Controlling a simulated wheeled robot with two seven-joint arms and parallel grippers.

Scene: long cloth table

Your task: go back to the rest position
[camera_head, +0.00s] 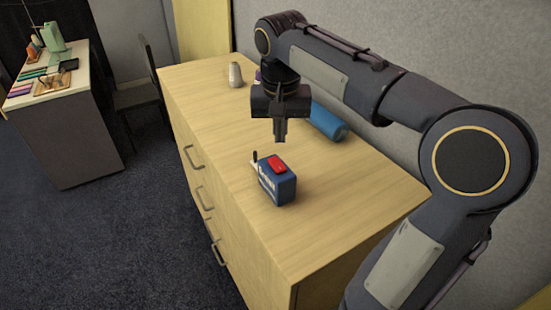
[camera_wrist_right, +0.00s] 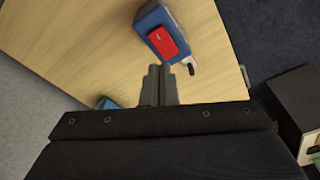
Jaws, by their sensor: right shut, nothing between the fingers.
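My right gripper (camera_head: 280,138) is shut and empty, pointing down above the wooden cabinet top. In the head view it hangs just behind a blue box with a red top piece (camera_head: 276,178). In the right wrist view my right gripper's fingers (camera_wrist_right: 160,75) are together, and the blue box (camera_wrist_right: 168,28) lies beyond their tips, apart from them. My right arm comes in from the right of the head view. My left gripper does not show.
The wooden cabinet (camera_head: 225,125) carries a blue cylinder (camera_head: 327,121) near the wall and a grey-white shaker-like object (camera_head: 235,75) at the far end. A chair (camera_head: 140,90) and a desk (camera_head: 75,130) with small items stand at the left. Dark carpet lies in front.

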